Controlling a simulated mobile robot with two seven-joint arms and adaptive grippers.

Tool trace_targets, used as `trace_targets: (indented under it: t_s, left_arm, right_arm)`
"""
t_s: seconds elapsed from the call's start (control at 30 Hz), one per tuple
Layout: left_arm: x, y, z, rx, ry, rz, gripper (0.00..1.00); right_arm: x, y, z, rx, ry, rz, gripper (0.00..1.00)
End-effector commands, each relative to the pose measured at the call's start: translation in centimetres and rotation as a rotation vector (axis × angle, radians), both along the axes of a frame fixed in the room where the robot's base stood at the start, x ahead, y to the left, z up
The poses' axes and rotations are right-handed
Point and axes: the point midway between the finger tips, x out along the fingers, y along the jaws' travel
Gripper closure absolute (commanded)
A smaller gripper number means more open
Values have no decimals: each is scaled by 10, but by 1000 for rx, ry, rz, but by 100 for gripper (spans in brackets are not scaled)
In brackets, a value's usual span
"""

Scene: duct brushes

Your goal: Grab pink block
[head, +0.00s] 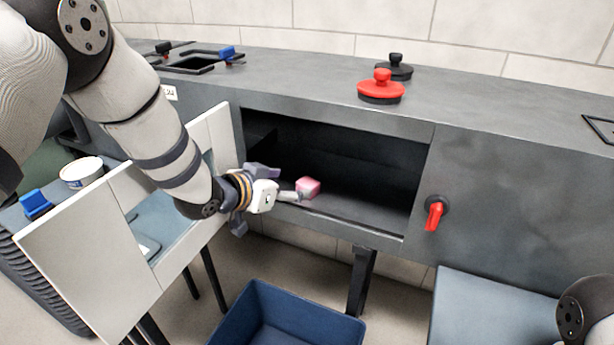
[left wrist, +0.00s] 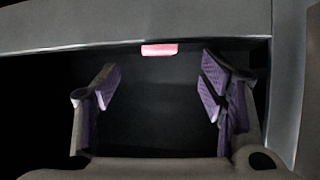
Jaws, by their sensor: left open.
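The pink block (head: 308,186) sits at the front of the dark duct opening, near its lower edge. In the left wrist view the pink block (left wrist: 159,50) shows as a thin strip near the top, beyond the fingertips and roughly midway between them. My left gripper (head: 273,190) is at the left side of the opening, just left of the block. In the wrist view my left gripper (left wrist: 160,88) is open, with purple pads spread apart and nothing between them. Whether a finger touches the block cannot be told in the head view. My right gripper is out of view.
A white door panel (head: 85,262) stands open at left, beside the opening. A blue bin (head: 255,300) is below. A red-knobbed lid (head: 381,88) and a black lid (head: 394,68) sit on top of the duct. A red handle (head: 435,214) is on the right front.

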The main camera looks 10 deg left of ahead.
Motion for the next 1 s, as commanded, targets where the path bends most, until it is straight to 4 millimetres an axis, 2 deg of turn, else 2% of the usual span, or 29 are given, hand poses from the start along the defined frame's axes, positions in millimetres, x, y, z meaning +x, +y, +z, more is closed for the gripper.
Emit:
trace_targets:
  t_s: [0.4,0.67,0.7,0.83,0.87,1.0]
  left_arm:
    - [57,-22,-34,-3,8,5,36]
    - [61,-23,-33,-2,5,5,36]
    - [61,-23,-33,-3,4,5,45]
    - [61,-23,-33,-2,5,5,71]
    - [61,-23,-33,-2,5,5,74]
    - [61,-23,-33,-2,5,5,74]
  right_arm:
    - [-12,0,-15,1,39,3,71]
    - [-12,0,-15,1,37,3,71]
    - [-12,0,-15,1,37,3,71]
    - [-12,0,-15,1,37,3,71]
    - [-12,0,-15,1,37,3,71]
    - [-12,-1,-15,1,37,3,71]
